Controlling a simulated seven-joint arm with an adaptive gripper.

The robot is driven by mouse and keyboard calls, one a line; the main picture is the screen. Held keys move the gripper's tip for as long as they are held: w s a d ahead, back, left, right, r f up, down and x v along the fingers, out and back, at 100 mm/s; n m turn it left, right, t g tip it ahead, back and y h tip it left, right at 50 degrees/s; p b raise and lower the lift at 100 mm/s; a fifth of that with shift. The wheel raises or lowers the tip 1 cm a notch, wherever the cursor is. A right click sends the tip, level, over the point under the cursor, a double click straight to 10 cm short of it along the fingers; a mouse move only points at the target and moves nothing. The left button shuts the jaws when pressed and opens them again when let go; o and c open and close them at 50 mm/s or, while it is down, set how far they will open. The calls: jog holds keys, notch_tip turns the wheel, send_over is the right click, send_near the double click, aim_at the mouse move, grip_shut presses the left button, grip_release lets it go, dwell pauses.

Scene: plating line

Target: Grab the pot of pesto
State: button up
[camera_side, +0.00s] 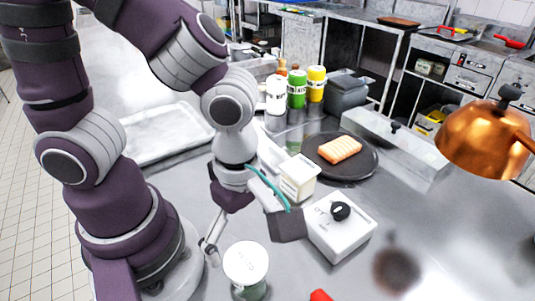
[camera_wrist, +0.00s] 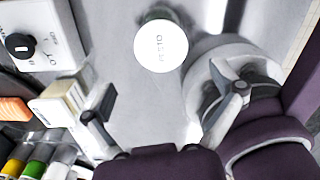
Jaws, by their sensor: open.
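The pot of pesto (camera_side: 246,264) stands upright on the steel worktop in the side view, a round jar with a white lid and a greenish body. In the wrist view the pot (camera_wrist: 161,46) shows its lid, lettered PESTO, at the top middle. My gripper (camera_side: 248,236) is open and empty, pointing down, just behind the pot in the side view. In the wrist view my gripper (camera_wrist: 170,95) has its fingers spread wide to left and right, with the pot ahead between their lines. I see no contact with the pot.
A white box with a black knob (camera_side: 342,228) and a white carton (camera_side: 299,178) stand close right of my gripper. Beyond are a dark plate (camera_side: 366,168) with an orange block and several bottles (camera_side: 297,90). A copper lamp (camera_side: 482,142) hangs at right.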

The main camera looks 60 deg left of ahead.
aim_at(246, 261)
notch_tip(246, 261, down, 10)
jog(key=shift+r, duration=0.1)
dwell(0.4)
jog(key=shift+c, duration=0.3)
jog(key=c, duration=1.2)
